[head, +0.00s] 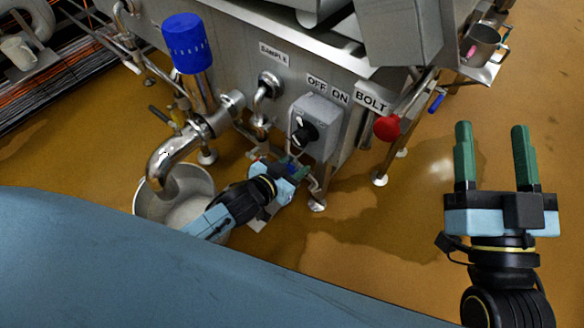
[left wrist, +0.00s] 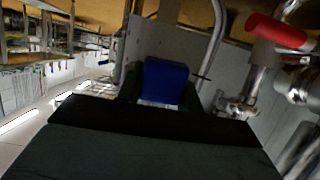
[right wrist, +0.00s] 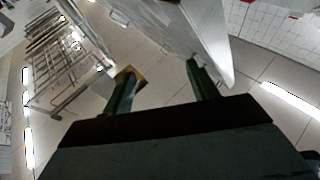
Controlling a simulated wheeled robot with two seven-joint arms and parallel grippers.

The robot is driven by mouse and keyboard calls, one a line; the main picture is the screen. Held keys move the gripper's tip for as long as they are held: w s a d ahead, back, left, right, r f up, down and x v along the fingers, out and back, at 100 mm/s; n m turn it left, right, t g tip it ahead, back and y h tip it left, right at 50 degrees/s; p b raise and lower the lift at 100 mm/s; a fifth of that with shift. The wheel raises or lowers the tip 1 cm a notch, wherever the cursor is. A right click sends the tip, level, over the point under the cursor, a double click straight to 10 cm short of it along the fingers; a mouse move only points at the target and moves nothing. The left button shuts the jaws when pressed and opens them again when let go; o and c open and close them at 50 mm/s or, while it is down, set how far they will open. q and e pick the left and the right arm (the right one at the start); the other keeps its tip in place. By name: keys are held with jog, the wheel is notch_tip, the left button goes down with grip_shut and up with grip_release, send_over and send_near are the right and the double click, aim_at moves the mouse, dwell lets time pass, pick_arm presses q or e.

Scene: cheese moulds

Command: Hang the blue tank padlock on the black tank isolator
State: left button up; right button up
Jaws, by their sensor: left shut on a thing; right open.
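The black tank isolator (head: 304,131) is a black rotary knob on a grey box under the OFF and ON labels. My left gripper (head: 294,172) is just below this box, its green fingers partly hidden. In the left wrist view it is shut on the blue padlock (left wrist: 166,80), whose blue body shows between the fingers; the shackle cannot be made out. In the head view the padlock is too small and hidden to make out clearly. The padlock appears apart from the knob. My right gripper (head: 493,130) is open and empty, over the floor at the right.
A steel bucket (head: 143,199) stands under the outlet pipe (head: 170,160), left of my left gripper. A red knob (head: 387,127) sticks out by the BOLT label. A metal cup (head: 482,45) is on a bracket at upper right. Floor around my right gripper is clear.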

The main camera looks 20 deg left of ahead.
pick_arm(q)
jog(key=shift+w+d+f+b, duration=0.1)
jog(key=shift+w+d+b, duration=0.1)
jog(key=shift+w+b, duration=0.3)
jog(key=shift+w+d+b, duration=0.2)
jog(key=shift+w+b, duration=0.05)
jog(key=shift+w, duration=0.45)
jog(key=shift+w+d+f, duration=0.25)
jog(key=shift+w+f, duration=0.45)
pick_arm(e)
jog(key=r+t, duration=0.1)
jog(key=s+r+t, duration=0.1)
jog(key=t, duration=0.1)
jog(key=shift+s+d+r+y, duration=0.25)
jog(key=shift+s+r+y, duration=0.1)
jog(key=shift+r+y, duration=0.05)
jog(key=shift+a, duration=0.1)
pick_arm(q)
jog(key=o, duration=1.1)
jog(key=shift+s, duration=0.1)
